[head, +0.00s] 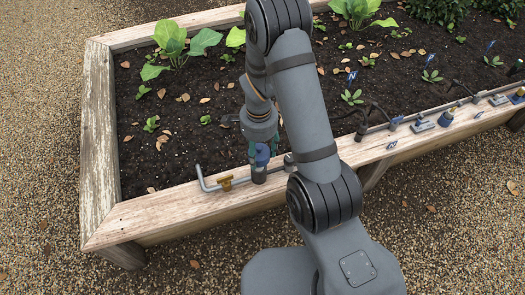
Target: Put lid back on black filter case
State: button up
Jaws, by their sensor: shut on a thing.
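The black filter case (259,175) stands upright on the front plank of the raised bed, on a grey pipe line. A blue lid (262,155) is directly above the case. My gripper (262,149) points down from above, its teal fingers on either side of the blue lid, shut on it. The lid looks in line with the case. I cannot tell from this view whether it touches the case's rim or is seated.
The grey pipe (205,182) bends up left of the case, with a brass valve (226,184) on it. A small grey fitting (289,161) is close on the right. More fittings, including a blue-topped one (446,118), line the wooden plank (155,212) farther right. Leafy plants grow behind.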

aim_at(259, 158)
jog(key=shift+w+d+n, duration=0.15)
jog(key=shift+w+n, duration=0.15)
jog(key=shift+w, duration=0.2)
jog(key=shift+a+n, duration=0.25)
jog(key=shift+n, duration=0.15)
notch_tip(259, 158, down, 5)
jog(key=b, duration=0.3)
jog(key=shift+b, duration=0.35)
jog(key=shift+f+b, duration=0.7)
jog(key=shift+b, duration=0.05)
jog(key=shift+f+b, duration=0.15)
jog(key=shift+b, duration=0.5)
dwell(0.9)
dwell(0.3)
jog(key=o, duration=1.1)
jog(key=shift+o, duration=0.8)
jog(key=o, duration=0.3)
